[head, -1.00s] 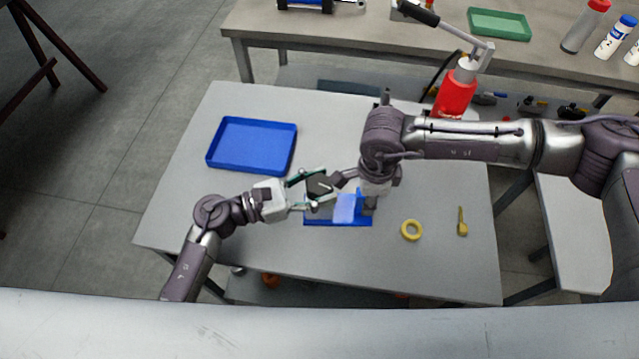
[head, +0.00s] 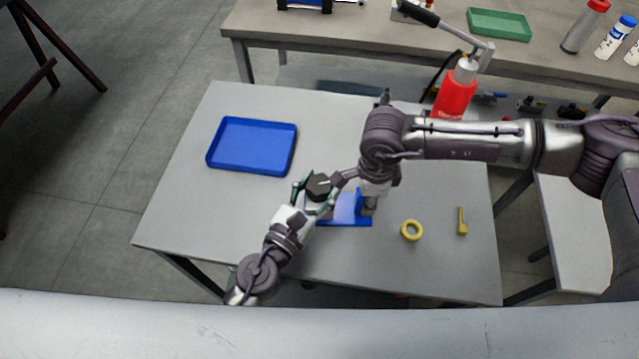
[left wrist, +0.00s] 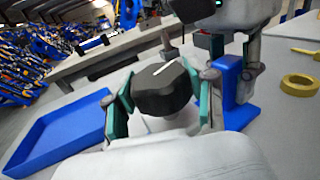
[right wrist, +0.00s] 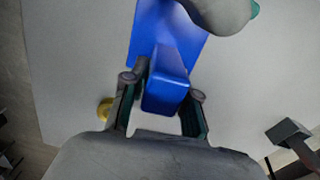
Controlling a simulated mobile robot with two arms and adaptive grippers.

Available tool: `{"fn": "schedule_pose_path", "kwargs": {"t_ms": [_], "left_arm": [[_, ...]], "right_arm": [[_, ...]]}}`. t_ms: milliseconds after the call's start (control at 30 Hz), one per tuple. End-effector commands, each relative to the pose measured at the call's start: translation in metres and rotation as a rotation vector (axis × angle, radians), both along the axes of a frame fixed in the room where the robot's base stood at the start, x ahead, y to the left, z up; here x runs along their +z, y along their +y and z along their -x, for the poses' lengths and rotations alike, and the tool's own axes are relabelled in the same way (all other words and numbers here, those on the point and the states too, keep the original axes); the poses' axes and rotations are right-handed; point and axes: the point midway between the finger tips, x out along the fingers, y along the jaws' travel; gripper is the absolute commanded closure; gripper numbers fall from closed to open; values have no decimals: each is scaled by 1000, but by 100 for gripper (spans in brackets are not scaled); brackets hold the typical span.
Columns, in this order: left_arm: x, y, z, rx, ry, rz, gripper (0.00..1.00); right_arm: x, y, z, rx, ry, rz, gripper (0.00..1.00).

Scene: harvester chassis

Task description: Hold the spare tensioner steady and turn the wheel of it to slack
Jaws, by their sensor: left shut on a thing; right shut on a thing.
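The spare tensioner has a blue base (head: 345,212) on the grey table, a blue upright (left wrist: 231,82) and a black faceted wheel (head: 318,185) with a white line on top. My left gripper (head: 314,193) is shut on the wheel, with a finger on either side of it in the left wrist view (left wrist: 164,105). My right gripper (right wrist: 163,105) is shut on the blue upright, which stands between its fingers in the right wrist view (right wrist: 165,92). In the head view my right arm partly hides the upright. The base looks flat on the table.
An empty blue tray (head: 210,160) lies at the table's left. A yellow ring (head: 411,230) and a small yellow part (head: 462,222) lie right of the tensioner. A red bottle (head: 455,95) stands behind my right arm. The table front is clear.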

Motion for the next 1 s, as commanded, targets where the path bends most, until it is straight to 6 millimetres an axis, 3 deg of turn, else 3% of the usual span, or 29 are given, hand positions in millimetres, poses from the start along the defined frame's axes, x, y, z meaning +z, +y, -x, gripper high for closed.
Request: {"fn": "schedule_pose_path", "kwargs": {"t_ms": [500,1000], "left_arm": [[-2,-1,0,386,4,-2,80],[-1,0,0,490,3,-3,80]], "right_arm": [[1,1,0,3,0,-3,100],[1,2,1,4,1,-3,100]]}}
